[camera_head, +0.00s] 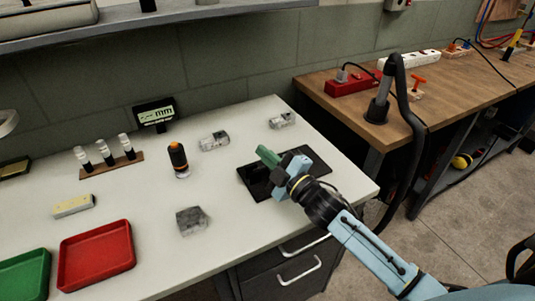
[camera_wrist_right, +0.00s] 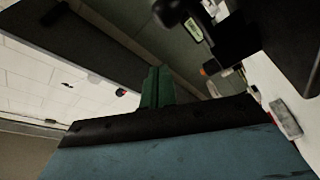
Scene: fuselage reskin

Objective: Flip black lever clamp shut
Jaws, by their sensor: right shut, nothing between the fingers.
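A flat black plate (camera_head: 258,184) lies near the right end of the white table. My right gripper (camera_head: 268,156), with green fingers, is over the plate. Its fingers are shut and empty; they also show shut in the right wrist view (camera_wrist_right: 157,88). A dark part with a rounded black end (camera_wrist_right: 172,10) stands close ahead in the right wrist view. It could be the black lever clamp, but I cannot tell how its lever stands. In the head view my gripper covers part of the plate and any clamp there. My left gripper is not in view.
A black-and-orange bottle (camera_head: 178,160) and grey blocks (camera_head: 191,220) stand left of the plate. Red (camera_head: 97,255) and green (camera_head: 24,274) trays lie at the front left. A small display (camera_head: 155,113) stands at the back. A wooden bench (camera_head: 400,120) is at the right.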

